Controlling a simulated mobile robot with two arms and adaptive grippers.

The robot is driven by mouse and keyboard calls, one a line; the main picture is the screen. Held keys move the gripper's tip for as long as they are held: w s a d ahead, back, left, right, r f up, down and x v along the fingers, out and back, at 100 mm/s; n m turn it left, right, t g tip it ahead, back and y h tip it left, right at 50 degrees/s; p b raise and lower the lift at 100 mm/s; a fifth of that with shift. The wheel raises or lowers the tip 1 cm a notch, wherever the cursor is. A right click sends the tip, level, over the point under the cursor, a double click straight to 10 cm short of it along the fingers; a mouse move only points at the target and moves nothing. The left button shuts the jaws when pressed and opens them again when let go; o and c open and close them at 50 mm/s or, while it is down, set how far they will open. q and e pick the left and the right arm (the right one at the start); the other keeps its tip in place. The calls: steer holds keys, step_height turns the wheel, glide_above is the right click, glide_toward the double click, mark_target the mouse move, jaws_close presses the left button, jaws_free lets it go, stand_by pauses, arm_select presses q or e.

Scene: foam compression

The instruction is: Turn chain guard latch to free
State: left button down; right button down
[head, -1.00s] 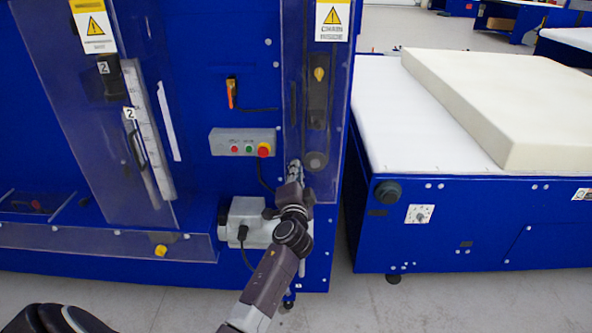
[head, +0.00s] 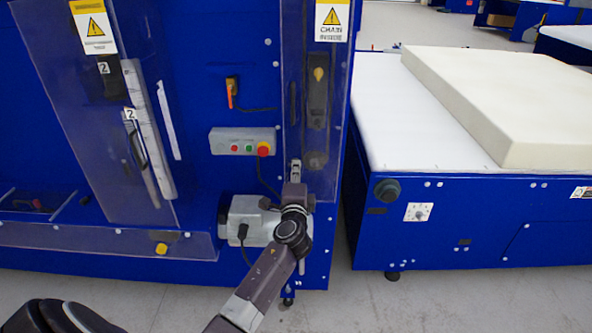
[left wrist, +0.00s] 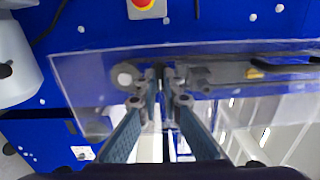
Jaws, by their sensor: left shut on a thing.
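The chain guard (head: 334,130) is a clear panel on the right end of the blue machine, below a yellow-and-white warning label (head: 332,20). It also shows in the left wrist view (left wrist: 85,85), with dark chain parts (left wrist: 235,75) behind it. My left gripper (head: 294,168) is at the guard's lower left edge. In the left wrist view its two fingers (left wrist: 163,82) converge and are shut on a small part at the guard, taken to be the latch. The fingertips hide most of this part, so its turn angle cannot be told. My right gripper is not in view.
A grey button box (head: 242,141) with a red-and-yellow stop button sits left of my gripper. A grey motor housing (head: 250,222) is just below. A conveyor table (head: 385,150) with a foam block (head: 490,105) stands to the right, across a narrow gap.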

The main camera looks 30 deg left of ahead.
arm_select(q)
steer(key=shift+f, duration=0.1)
steer(key=c, duration=2.1)
jaws_free()
steer(key=v, duration=1.2)
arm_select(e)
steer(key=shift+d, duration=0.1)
